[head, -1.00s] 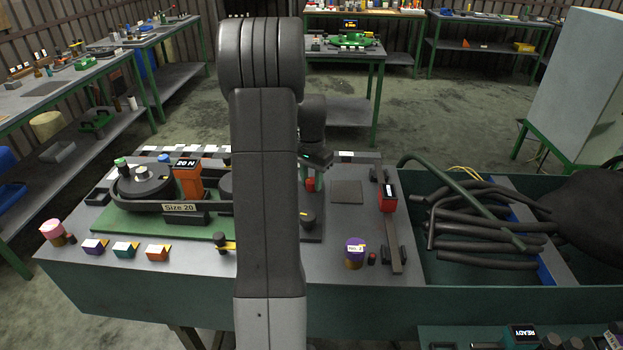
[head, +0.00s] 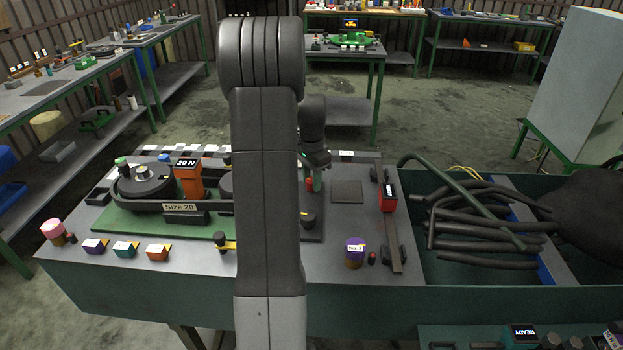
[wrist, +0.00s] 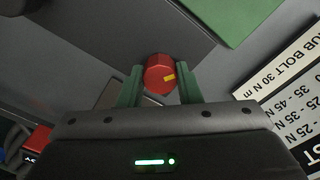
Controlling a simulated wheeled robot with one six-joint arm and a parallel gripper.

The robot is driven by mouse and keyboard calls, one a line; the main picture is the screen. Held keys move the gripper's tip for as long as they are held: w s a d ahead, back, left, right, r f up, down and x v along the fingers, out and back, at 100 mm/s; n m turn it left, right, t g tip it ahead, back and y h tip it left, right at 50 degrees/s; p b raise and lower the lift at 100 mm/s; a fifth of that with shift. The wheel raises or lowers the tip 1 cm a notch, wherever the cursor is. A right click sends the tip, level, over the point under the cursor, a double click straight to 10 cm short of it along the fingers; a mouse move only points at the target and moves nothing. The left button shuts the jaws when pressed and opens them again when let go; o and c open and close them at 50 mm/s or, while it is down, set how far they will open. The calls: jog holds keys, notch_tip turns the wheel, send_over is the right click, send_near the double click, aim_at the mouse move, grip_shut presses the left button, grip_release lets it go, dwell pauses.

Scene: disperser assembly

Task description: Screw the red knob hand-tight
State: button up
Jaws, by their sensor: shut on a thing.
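In the head view the red knob (head: 309,184) is a small red patch beside my gripper (head: 316,183), behind my arm. What lies under the knob, and its thread, are hidden, so I cannot tell how far in it sits.
A dark plate (wrist: 110,32) lies by the knob. A green board (head: 112,219) with a "Size 20" label is at left. A purple-topped cup (head: 354,256) stands near the front edge. A bin of dark hoses (head: 484,226) is at right. A printed torque chart (wrist: 290,95) shows.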

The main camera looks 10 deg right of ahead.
jog(key=shift+r, duration=0.1)
jog(key=o, duration=1)
notch_tip(320, 180, up, 14)
jog(key=shift+f+b, duration=0.15)
jog(key=shift+b, duration=0.2)
notch_tip(320, 180, down, 14)
jog(key=shift+p, duration=0.35)
